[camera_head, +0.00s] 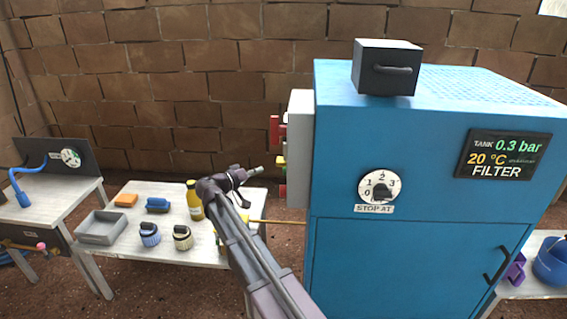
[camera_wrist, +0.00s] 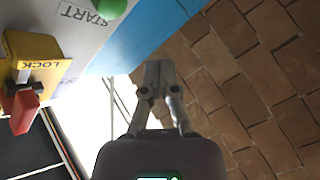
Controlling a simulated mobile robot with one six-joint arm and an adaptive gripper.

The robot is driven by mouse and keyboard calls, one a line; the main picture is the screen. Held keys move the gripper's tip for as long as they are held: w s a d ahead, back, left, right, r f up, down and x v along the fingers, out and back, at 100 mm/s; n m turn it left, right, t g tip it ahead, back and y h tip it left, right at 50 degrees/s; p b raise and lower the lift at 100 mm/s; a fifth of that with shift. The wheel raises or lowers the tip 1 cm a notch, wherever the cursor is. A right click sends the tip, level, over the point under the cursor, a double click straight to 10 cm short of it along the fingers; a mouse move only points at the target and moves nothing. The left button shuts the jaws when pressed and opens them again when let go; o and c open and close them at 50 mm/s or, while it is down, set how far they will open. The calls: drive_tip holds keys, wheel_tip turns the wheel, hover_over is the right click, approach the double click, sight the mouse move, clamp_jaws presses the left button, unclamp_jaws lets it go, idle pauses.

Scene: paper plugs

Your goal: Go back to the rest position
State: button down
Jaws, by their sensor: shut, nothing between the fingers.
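My gripper (camera_head: 257,171) is raised over the right end of the low white table, just left of the blue machine (camera_head: 420,140). In the wrist view my gripper (camera_wrist: 160,70) is shut and empty, with its fingertips together. Beside it in that view is the machine's grey side panel (camera_wrist: 85,30). The panel carries a green button (camera_wrist: 112,7) under the word START and a yellow LOCK block (camera_wrist: 38,58) with a red lever (camera_wrist: 24,112). The fingers appear apart from these controls.
The white table (camera_head: 130,200) holds a grey tray (camera_head: 101,228), a yellow bottle (camera_head: 194,200), two ribbed jars, an orange block and a blue item. A dial (camera_head: 380,188) is on the machine's front. A brick wall (camera_head: 200,90) stands behind. A blue bucket (camera_head: 551,262) is at the far right.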

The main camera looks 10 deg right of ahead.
drive_tip(key=s+d+f+g+y, duration=0.5)
drive_tip(key=s+d+f+y, duration=0.25)
drive_tip(key=s+f, duration=0.5)
drive_tip(key=s+a+f+n+g+y+p, duration=0.15)
drive_tip(key=s+y, duration=0.25)
drive_tip(key=s, duration=0.4)
drive_tip(key=s+a+f+n+g+y, duration=0.15)
drive_tip(key=s+y, duration=0.25)
drive_tip(key=s, duration=0.5)
wheel_tip(320, 180, up, 37)
drive_tip(key=d+p, duration=0.1)
drive_tip(key=p, duration=3.6)
drive_tip(key=shift+f, duration=0.15)
drive_tip(key=shift+w, duration=0.1)
